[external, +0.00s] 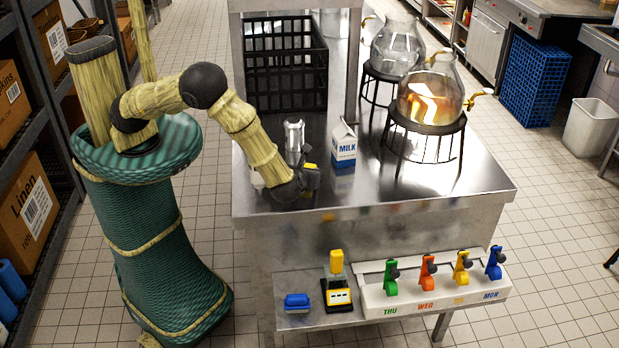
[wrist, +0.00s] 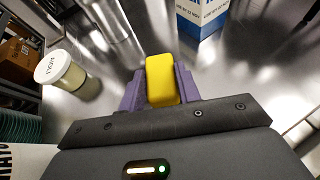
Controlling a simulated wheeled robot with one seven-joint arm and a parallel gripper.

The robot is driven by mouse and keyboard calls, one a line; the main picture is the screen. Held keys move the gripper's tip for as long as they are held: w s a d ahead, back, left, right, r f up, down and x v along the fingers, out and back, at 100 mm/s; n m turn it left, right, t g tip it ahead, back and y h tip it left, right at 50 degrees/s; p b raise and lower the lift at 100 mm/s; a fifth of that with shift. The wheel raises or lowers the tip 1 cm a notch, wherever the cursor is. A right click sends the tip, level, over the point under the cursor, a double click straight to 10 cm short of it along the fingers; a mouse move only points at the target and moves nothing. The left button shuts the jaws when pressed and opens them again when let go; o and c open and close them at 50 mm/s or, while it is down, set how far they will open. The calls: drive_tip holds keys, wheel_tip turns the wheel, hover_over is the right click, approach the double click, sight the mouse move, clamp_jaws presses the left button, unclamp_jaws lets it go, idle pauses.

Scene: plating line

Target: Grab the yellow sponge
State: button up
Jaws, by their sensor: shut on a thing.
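The yellow sponge (wrist: 162,80) is a small rounded block, seen in the wrist view between the two purple fingers of my gripper (wrist: 158,88). My gripper is shut on it, with a finger against each side. In the external view, my gripper (external: 308,180) is low over the left front part of the steel counter, and only a small bit of yellow (external: 311,166) shows beside it. I cannot tell whether the sponge touches the counter.
A milk carton (external: 344,145) stands right of my gripper and a metal canister (external: 294,136) behind it. A labelled jar (wrist: 60,70) is on the left. A black crate (external: 285,65) and glass dispensers (external: 430,92) stand farther back. The front right counter (external: 450,185) is clear.

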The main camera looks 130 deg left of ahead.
wheel_tip(320, 180, up, 10)
drive_tip(key=b, duration=0.1)
idle(0.4)
drive_tip(key=shift+r, duration=0.1)
idle(0.4)
